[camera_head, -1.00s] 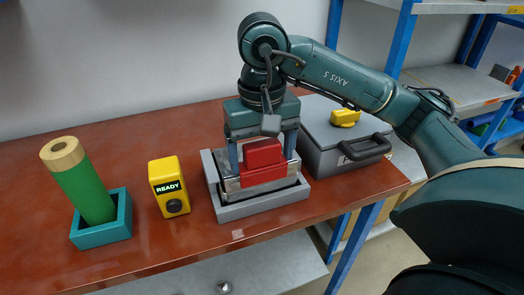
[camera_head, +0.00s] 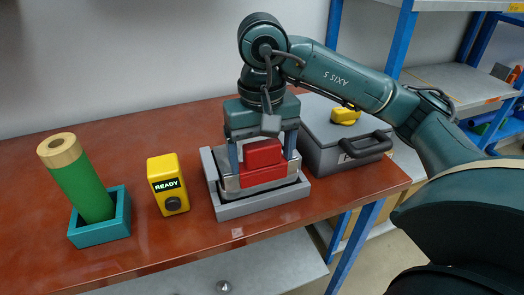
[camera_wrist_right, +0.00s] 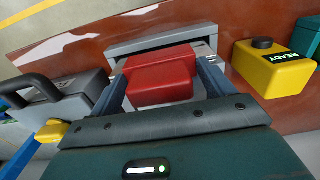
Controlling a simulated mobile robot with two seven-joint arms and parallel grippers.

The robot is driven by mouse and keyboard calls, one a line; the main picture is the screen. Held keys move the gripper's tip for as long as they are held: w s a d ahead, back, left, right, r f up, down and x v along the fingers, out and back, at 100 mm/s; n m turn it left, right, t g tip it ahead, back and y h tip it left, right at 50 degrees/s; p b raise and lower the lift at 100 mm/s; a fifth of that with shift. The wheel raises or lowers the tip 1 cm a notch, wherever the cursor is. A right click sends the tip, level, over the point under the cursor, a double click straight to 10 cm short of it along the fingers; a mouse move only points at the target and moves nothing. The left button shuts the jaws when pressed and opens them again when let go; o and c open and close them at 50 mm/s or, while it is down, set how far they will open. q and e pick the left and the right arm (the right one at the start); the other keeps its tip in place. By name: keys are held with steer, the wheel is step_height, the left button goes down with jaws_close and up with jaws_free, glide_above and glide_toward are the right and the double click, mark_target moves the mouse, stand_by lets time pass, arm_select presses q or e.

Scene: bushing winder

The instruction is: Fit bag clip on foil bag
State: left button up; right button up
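The red bag clip (camera_head: 263,163) is a stepped block between the two blue-grey fingers of my right gripper (camera_head: 264,158). The fingers appear to press on its two ends; it also shows in the right wrist view (camera_wrist_right: 160,80). The silver foil bag (camera_head: 230,184) lies in a grey tray (camera_head: 262,206), directly under the clip. The clip sits at or on the bag's top; I cannot tell whether it grips the foil, since the clip and fingers hide much of the bag. My left gripper is out of view.
A yellow box reading READY (camera_head: 167,184) stands left of the tray. Further left, a green roll (camera_head: 83,190) leans in a teal holder (camera_head: 104,231). A grey case (camera_head: 325,151) with a black handle and yellow knob (camera_head: 345,116) stands close on the right. The red-brown tabletop (camera_head: 120,130) is clear behind.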

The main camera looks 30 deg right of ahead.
steer(key=o, duration=0.4)
steer(key=shift+r, duration=0.3)
arm_select(q)
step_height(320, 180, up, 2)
steer(key=p, duration=0.3)
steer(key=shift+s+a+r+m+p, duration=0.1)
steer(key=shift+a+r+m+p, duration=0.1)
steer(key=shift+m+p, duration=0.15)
arm_select(e)
step_height(320, 180, up, 13)
steer(key=shift+f, duration=0.15)
steer(key=shift+s+f, duration=0.1)
